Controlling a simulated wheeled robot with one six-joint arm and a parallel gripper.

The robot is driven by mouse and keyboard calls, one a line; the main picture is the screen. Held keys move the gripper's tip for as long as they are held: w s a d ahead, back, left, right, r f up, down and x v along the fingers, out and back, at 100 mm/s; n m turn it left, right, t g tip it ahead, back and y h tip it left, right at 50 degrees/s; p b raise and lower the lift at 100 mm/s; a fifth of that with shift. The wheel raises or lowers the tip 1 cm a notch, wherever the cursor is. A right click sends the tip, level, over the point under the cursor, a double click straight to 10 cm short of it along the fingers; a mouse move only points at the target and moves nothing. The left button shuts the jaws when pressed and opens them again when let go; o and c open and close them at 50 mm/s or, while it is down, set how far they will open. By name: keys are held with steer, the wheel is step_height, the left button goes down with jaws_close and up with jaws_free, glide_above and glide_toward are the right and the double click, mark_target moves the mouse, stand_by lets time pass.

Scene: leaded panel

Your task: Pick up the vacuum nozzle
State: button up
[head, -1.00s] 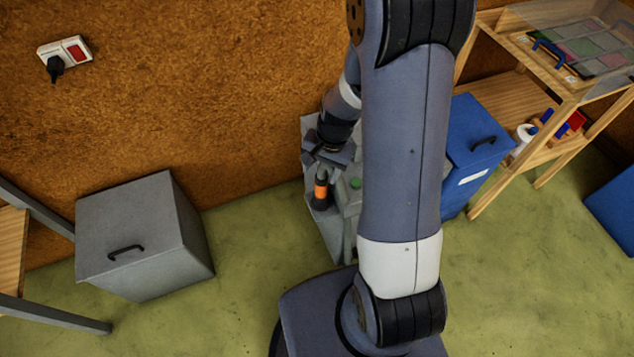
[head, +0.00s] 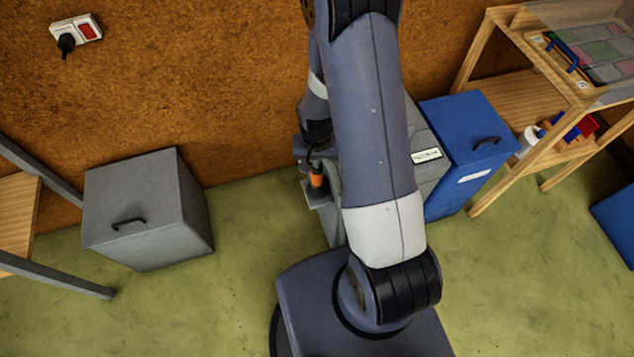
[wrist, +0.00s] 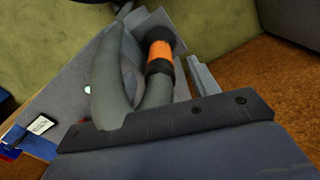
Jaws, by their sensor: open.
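The vacuum nozzle (head: 317,181), a black tube with an orange band, stands at the side of a grey machine (head: 429,180) by the wall. In the wrist view the nozzle (wrist: 161,52) points away from my gripper, with a curved grey hose or handle (wrist: 112,82) on its left. My gripper (head: 312,155) is open, just above the nozzle in the head view and partly hidden by my arm. One grey finger shows right of the nozzle in the wrist view; I cannot make out the other. I cannot tell whether anything touches the nozzle.
A blue bin (head: 465,150) stands right of the machine, beside a wooden shelf (head: 497,75). A grey lidded box (head: 150,215) stands at the left. A brown wall (head: 200,90) with a socket (head: 76,35) is behind. The green floor (head: 240,240) between box and machine is clear.

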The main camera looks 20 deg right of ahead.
mark_target(317, 178)
steer(key=shift+w+d+f, duration=0.1)
steer(key=shift+f, duration=2.1)
steer(key=c, duration=1.1)
